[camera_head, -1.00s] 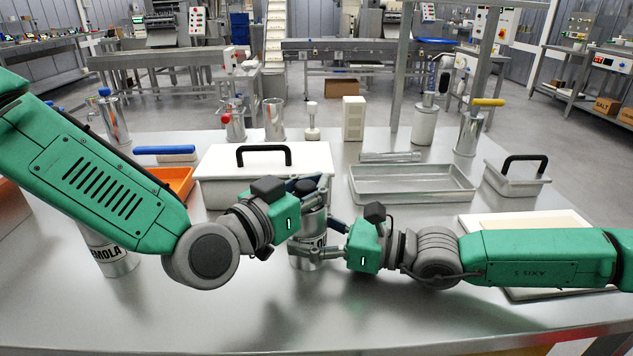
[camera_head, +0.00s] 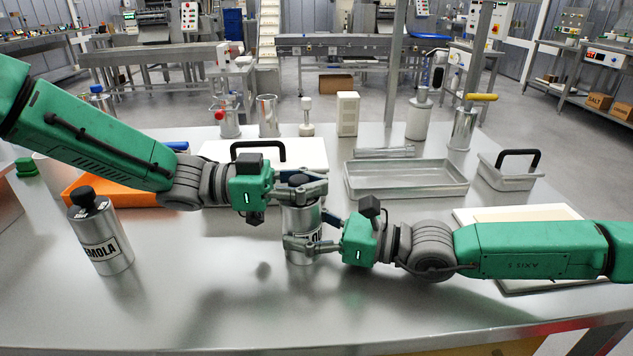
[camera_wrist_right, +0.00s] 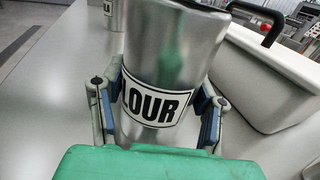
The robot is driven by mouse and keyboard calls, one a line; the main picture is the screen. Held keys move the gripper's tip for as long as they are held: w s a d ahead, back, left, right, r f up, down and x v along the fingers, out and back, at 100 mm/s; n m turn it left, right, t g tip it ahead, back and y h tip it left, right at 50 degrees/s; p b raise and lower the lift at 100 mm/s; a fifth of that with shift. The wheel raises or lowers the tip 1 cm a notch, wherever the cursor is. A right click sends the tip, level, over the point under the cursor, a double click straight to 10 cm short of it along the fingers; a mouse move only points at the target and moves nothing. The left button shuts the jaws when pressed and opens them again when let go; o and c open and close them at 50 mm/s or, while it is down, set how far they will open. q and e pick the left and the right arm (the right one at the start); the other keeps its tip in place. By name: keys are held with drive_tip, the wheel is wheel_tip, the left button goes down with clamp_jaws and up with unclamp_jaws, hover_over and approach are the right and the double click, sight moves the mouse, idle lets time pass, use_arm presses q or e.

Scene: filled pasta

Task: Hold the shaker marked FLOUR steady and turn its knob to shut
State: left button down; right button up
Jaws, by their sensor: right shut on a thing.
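The steel FLOUR shaker (camera_head: 301,218) stands upright on the table in the middle of the head view. In the right wrist view the shaker (camera_wrist_right: 170,60) fills the centre, its label partly showing as "LOUR". My right gripper (camera_head: 305,234) comes from the right and is shut on the shaker's body, one finger on each side. My left gripper (camera_head: 302,186) comes from the left at the shaker's top. Its fingers are around the dark knob (camera_head: 298,180), which is mostly hidden. I cannot tell whether they press on it.
A SEMOLA shaker (camera_head: 101,235) with a black knob stands at the left. Behind are an orange tray (camera_head: 110,192), a white lidded bin (camera_head: 310,150) with a black handle and a steel tray (camera_head: 405,180). A white board (camera_head: 520,213) lies under my right arm. The front table is clear.

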use_arm(q)
drive_tip(key=m+g, duration=0.1)
drive_tip(key=g, duration=0.1)
drive_tip(key=m+g+y, duration=0.1)
drive_tip(key=g, duration=0.1)
drive_tip(key=m+g, duration=0.2)
drive_tip(key=shift+s+a+y, duration=0.2)
drive_tip(key=shift+s+y, duration=0.1)
use_arm(e)
drive_tip(key=shift+d+f, duration=0.15)
use_arm(q)
drive_tip(key=shift+s+a+m+g+y, duration=0.15)
drive_tip(key=shift+m+g+y, duration=0.65)
drive_tip(key=shift+g, duration=0.4)
drive_tip(key=shift+m+g, duration=0.3)
use_arm(e)
drive_tip(key=shift+s, duration=0.15)
use_arm(q)
drive_tip(key=c, duration=1.4)
unclamp_jaws()
drive_tip(key=shift+s, duration=0.15)
drive_tip(key=v, duration=0.7)
drive_tip(key=shift+w, duration=0.25)
use_arm(e)
drive_tip(key=o, duration=1.5)
